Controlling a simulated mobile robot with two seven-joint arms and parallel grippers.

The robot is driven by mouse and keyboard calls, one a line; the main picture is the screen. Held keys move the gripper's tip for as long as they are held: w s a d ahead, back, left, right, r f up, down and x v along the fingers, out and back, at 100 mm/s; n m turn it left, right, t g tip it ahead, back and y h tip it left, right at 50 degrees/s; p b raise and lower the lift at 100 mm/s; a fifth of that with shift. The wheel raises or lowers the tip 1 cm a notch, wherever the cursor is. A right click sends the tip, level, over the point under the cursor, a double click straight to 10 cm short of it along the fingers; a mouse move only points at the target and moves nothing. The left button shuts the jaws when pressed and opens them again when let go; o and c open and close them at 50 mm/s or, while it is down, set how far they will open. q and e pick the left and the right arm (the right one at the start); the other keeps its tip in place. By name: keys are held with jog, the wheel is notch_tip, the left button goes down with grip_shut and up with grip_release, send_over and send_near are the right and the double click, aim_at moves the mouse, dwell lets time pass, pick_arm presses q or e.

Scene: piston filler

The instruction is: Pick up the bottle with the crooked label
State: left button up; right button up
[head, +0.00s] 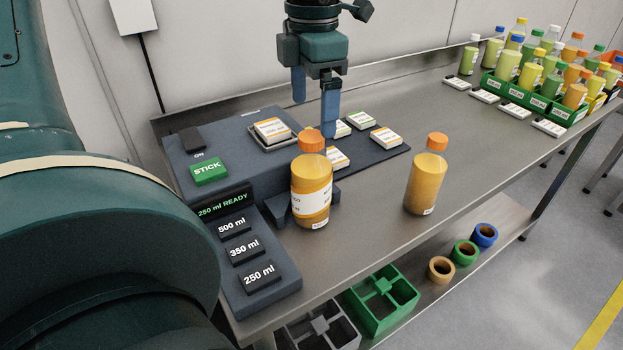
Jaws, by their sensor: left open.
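An orange-capped bottle of orange liquid (311,208) stands upright at the front of the labelling machine. Its white and orange wrap label (312,190) looks tilted. A second orange-capped bottle (426,180) stands upright to its right on the steel bench, with no wrap label on its visible side, only a small tag near its base. My left gripper (314,120) is open and empty, its blue fingers pointing down. It shows above and apparently behind the labelled bottle's cap; one fingertip appears close beside the cap. I cannot tell whether they touch. My right gripper is not in view.
The machine (220,135) has a green STICK button (209,171) and volume buttons. Label stacks (385,138) lie on a dark mat. Crates of filled bottles (530,97) stand at the far right. Bare bench (480,150) lies between.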

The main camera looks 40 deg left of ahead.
aim_at(312, 153)
pick_arm(q)
notch_tip(312, 153, down, 9)
jog(key=shift+s+f, duration=0.1)
dwell(0.4)
grip_shut()
dwell(0.9)
